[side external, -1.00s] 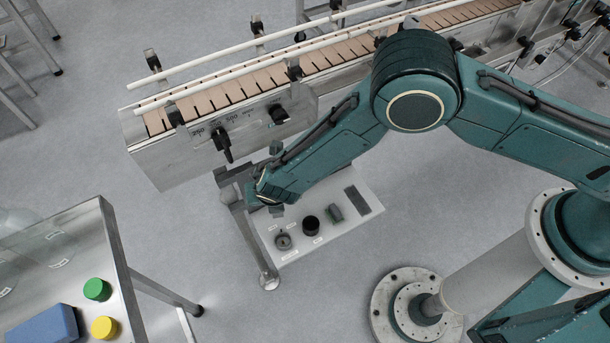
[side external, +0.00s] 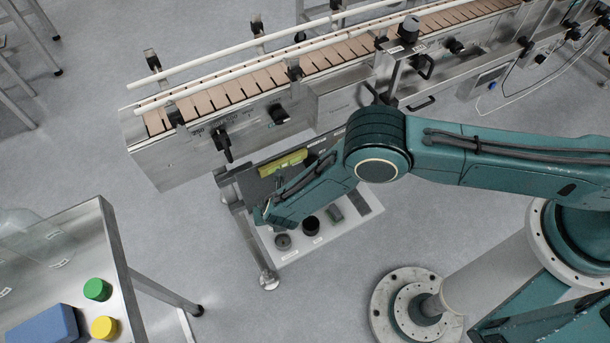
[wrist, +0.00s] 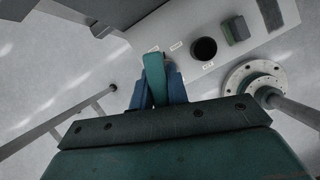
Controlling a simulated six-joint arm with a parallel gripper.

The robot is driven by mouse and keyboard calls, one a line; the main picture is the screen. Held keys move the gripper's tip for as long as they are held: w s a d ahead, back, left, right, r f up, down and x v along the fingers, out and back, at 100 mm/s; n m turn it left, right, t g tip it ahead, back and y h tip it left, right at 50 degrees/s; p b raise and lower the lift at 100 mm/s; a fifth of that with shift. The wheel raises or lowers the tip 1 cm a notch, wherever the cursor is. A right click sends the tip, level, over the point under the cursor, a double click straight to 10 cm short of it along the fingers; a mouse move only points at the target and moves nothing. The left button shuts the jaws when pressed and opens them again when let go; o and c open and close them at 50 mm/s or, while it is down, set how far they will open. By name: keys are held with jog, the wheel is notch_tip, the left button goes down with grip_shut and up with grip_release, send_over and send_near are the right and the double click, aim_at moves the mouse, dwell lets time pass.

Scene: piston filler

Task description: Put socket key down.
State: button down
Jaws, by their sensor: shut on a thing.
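My gripper (wrist: 159,92) shows in the wrist view as blue fingers closed around the socket key (wrist: 157,72), of which only a teal-green part shows. Its far end is hidden. The fingers are over the near end of a pale board (wrist: 183,70) with small labels. I cannot tell whether the key touches the board.
The board bears a grey ring (side external: 283,241), a black cup (side external: 311,225), a green-grey block (side external: 335,213) and a dark pad (side external: 366,201). A yellow-green piece (side external: 283,163) lies by the conveyor (side external: 210,98). A steel leg (side external: 256,240) stands close left of my wrist.

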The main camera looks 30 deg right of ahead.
jog(key=shift+f, duration=2.9)
jog(key=shift+f, duration=1.9)
jog(key=shift+f, duration=0.55)
jog(key=c, duration=1.4)
grip_release()
jog(key=shift+o, duration=0.2)
jog(key=shift+r, duration=0.2)
